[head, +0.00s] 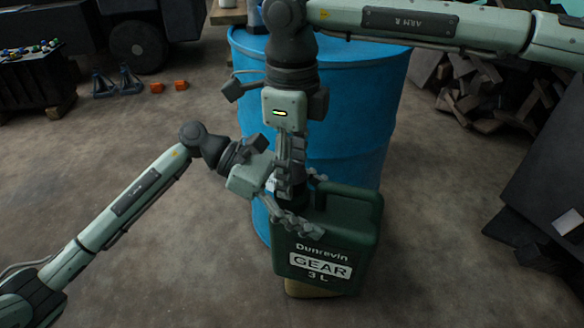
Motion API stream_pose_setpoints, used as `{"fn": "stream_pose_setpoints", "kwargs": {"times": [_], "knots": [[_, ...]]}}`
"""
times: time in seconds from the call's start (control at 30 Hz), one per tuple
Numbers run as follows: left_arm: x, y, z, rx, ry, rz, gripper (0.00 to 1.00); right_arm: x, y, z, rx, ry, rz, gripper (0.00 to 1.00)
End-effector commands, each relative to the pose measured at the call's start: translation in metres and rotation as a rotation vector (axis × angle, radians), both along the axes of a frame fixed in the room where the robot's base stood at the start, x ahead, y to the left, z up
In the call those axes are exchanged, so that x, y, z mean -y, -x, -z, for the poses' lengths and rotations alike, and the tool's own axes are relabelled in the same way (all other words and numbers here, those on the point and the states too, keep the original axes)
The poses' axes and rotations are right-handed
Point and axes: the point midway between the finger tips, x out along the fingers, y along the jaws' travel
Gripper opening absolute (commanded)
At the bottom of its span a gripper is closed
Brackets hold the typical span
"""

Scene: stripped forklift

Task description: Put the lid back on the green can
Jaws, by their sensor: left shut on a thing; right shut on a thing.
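The green can (330,252), marked "Dunrevin GEAR 3 L", stands upright in front of a blue drum. My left gripper (306,205) comes in from the left and is shut on the can near its top, one finger across the front and one behind. My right gripper (291,193) points straight down above the can's top left and is shut on a dark piece, apparently the lid (296,199). The lid is at the can's neck, but the fingers hide the join. I cannot tell whether it touches or sits on the neck.
The blue drum (360,110) stands close behind the can. A pale block (312,289) shows under the can. Jack stands (130,80) and orange blocks (168,86) lie back left; a wood pile (480,95) is back right. The floor at left is clear.

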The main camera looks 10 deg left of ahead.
Motion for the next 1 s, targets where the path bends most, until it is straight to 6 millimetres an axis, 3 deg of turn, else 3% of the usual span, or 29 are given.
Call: {"fn": "stream_pose_setpoints", "kwargs": {"times": [0.03, 0.27, 0.6, 0.63, 0.77, 1.0], "knots": [[0.0017, 0.0002, -0.0070, 0.007, 0.013, 0.003, 0.00, 0.0005, -0.0021, -0.0008, 0.004, 0.001, 0.082, 0.10], [0.0018, 0.0005, -0.0068, 0.007, 0.012, 0.004, 0.00, 0.0006, -0.0025, -0.0006, 0.006, 0.002, 0.427, 0.10], [0.0019, 0.0009, -0.0066, 0.007, 0.012, 0.005, 0.00, 0.0009, -0.0030, -0.0007, 0.008, 0.003, 0.472, 0.10], [0.0019, 0.0009, -0.0066, 0.007, 0.012, 0.005, 0.00, 0.0009, -0.0031, -0.0007, 0.008, 0.003, 0.472, 0.48], [0.0018, 0.0006, -0.0066, 0.006, 0.012, 0.004, 0.00, 0.0007, -0.0027, -0.0007, 0.007, 0.003, 0.471, 0.64], [0.0016, -0.0001, -0.0069, 0.007, 0.013, 0.002, 0.00, 0.0003, -0.0014, -0.0006, 0.004, 0.003, 0.468, 0.65]]}}
